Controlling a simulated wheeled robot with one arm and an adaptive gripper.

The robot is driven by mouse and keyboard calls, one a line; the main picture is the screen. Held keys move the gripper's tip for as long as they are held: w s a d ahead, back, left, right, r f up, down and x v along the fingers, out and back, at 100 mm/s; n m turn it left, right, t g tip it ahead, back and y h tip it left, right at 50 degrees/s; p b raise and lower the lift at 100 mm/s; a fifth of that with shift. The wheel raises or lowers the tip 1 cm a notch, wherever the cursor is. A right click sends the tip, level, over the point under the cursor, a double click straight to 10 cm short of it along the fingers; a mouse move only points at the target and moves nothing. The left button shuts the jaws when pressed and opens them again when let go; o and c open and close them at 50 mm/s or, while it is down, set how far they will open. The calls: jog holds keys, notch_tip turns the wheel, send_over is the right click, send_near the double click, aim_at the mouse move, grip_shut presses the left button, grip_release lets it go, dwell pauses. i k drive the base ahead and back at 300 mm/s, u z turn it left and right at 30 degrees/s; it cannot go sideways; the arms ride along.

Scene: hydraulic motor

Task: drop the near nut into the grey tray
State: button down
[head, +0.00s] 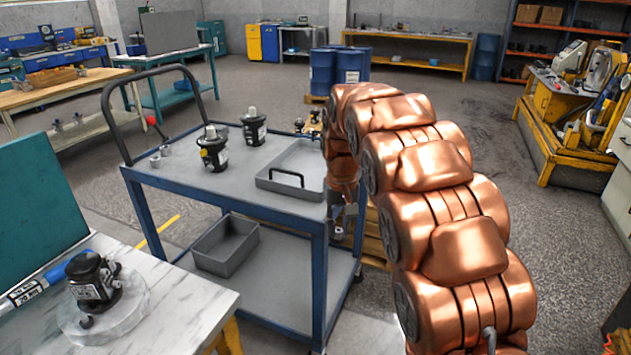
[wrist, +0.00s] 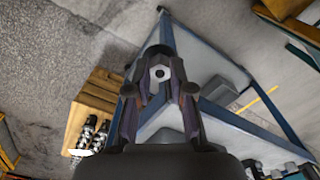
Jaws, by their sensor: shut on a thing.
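My gripper (wrist: 160,85) is shut on a small grey nut (wrist: 159,73), held between its fingertips in the wrist view. In the head view my gripper (head: 345,212) hangs past the right end of the blue cart, partly hidden by my arm, with the nut (head: 338,233) at its lower end. The grey tray (head: 268,186) with a black handle lies on the cart's top at its right end, to the left of my gripper. My arm covers part of its right side. The nut is outside the tray.
On the cart top (head: 185,185) stand two black motors (head: 213,150) (head: 254,128), with two small grey nuts (head: 155,160) (head: 167,150) at the left. A grey bin (head: 226,245) sits on the lower shelf. Another motor (head: 92,285) stands on the marble table at front left.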

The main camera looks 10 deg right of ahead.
aim_at(314, 171)
jog(key=k, duration=0.1)
jog(key=z, duration=1.85)
jog(key=i, duration=1.2)
jog(key=u, duration=3)
jog(key=i, duration=0.5)
jog(key=u, duration=0.05)
